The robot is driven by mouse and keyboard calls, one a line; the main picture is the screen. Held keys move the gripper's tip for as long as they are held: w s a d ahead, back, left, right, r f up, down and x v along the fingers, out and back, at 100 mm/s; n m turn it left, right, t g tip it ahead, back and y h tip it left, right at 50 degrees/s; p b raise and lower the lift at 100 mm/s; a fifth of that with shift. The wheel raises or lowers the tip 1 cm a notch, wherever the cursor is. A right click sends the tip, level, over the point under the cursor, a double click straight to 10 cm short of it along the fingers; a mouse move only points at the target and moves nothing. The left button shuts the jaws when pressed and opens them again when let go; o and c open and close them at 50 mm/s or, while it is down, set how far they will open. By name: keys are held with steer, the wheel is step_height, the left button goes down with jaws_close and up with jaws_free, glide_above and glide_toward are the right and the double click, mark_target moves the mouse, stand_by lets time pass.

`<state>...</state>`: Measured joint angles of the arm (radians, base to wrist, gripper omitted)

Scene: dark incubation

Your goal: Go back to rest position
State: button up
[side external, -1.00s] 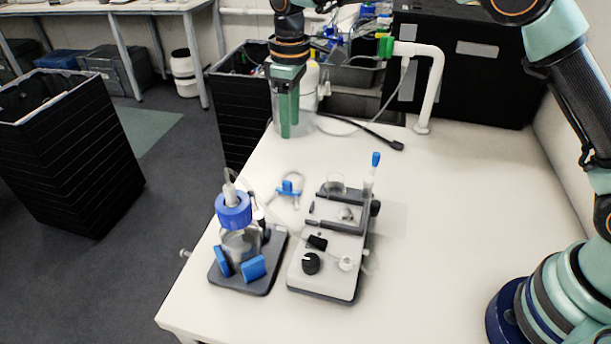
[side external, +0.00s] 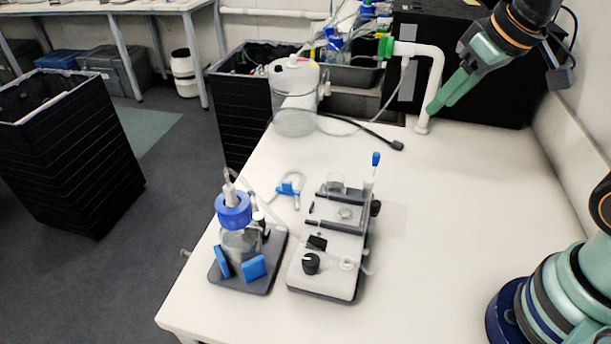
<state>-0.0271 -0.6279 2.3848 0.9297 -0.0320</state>
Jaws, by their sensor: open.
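My gripper (side external: 436,106) is at the upper right, raised above the back right of the white table (side external: 470,220). Its green fingers point down and to the left, in front of the black box and close to the white pipe in the picture. The fingers overlap in this view, and nothing shows between them. My gripper is open and empty, well away from the devices on the table.
A bottle with a blue cap (side external: 234,210) stands on a dark base at the front left. Beside it is a white device (side external: 325,273) with a black knob. A clear container (side external: 295,118), white pipe (side external: 433,85) and black box (side external: 465,55) stand at the back.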

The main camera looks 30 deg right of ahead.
steer(key=shift+s+d+f+m, duration=0.2)
steer(key=shift+s+f, duration=0.15)
steer(key=shift+s, duration=0.15)
steer(key=shift+s+d+f+m, duration=0.1)
steer(key=shift+s+d+f, duration=0.15)
steer(key=shift+s, duration=0.2)
